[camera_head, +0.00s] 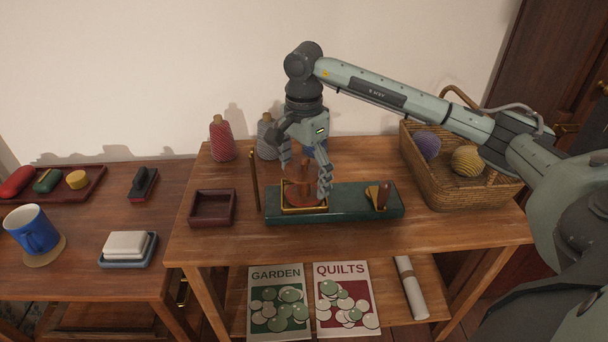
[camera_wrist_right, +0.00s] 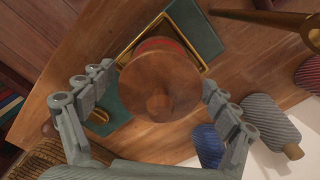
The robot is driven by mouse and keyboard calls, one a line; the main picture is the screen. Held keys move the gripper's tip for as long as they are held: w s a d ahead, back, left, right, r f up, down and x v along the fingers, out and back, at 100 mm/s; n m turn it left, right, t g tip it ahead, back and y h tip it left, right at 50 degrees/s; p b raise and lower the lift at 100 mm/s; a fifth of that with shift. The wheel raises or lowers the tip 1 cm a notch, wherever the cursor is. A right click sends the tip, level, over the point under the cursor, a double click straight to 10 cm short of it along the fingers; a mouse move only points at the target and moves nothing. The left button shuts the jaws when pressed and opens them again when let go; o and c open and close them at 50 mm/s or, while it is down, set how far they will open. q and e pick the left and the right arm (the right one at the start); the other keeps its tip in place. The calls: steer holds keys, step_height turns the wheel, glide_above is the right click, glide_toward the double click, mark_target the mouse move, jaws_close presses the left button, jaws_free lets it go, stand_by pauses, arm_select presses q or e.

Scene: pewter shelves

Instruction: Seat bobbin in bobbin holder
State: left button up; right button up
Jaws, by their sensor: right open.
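The bobbin (camera_head: 295,192), a wooden spool with red thread, stands upright at the square brass frame of the bobbin holder (camera_head: 345,205), a long green base. In the right wrist view the bobbin's round wooden top (camera_wrist_right: 160,82) covers part of the brass frame (camera_wrist_right: 183,22). Its base looks inside the frame, but I cannot tell if it is fully down. My right gripper (camera_head: 304,175) points down over the bobbin. Its fingers (camera_wrist_right: 158,92) are open on either side, apparently with gaps between them and the spool. My left gripper is not in view.
A thin brass post (camera_head: 254,182) stands left of the holder, near an empty wooden tray (camera_head: 212,208). Thread cones, red (camera_head: 222,142) and grey (camera_head: 266,140), stand behind. A wicker basket (camera_head: 450,190) with yarn balls is at right. The table front is clear.

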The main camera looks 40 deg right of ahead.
step_height(320, 180, up, 11)
steer(key=shift+r, duration=0.55)
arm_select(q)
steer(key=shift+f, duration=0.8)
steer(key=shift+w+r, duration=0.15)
